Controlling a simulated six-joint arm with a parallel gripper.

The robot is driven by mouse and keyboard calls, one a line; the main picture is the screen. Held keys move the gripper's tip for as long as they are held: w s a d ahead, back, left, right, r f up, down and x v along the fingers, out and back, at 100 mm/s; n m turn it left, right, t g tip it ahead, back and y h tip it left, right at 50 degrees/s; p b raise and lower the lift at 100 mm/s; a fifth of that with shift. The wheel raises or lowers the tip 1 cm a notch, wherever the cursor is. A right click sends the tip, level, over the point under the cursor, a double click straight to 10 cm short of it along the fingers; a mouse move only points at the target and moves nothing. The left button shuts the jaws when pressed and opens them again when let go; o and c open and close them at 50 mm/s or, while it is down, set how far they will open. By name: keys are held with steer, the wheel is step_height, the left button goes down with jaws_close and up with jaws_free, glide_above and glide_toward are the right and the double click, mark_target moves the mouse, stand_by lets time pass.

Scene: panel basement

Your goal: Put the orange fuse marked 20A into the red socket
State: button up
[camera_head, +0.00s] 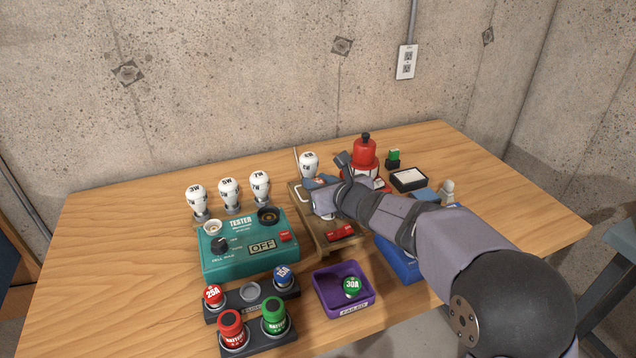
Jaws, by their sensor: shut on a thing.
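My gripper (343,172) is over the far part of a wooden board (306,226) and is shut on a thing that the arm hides. I see no orange fuse marked 20A in the open; I cannot make out whether it is the held thing. Red parts (341,232) show on the near part of the board, below my wrist. I cannot clearly pick out a red socket; part of the board is covered by my arm.
A teal tester (250,262) stands left, white bulbs (229,194) behind it. A dark rack (252,295) holds red and blue fuses. A purple tray (366,303) holds a green 30A fuse (352,286). A red cylinder (364,153) stands behind my gripper. The table's left side is clear.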

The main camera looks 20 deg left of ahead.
steer(key=shift+f+b, duration=0.6)
steer(key=shift+b, duration=0.1)
stand_by(0.3)
steer(key=o, duration=0.7)
steer(key=shift+o, duration=0.2)
steer(key=shift+b+v, duration=0.3)
steer(key=shift+v, duration=5.25)
steer(key=shift+w+d+p, duration=0.1)
steer(key=shift+d+p, duration=0.05)
steer(key=shift+p, duration=0.2)
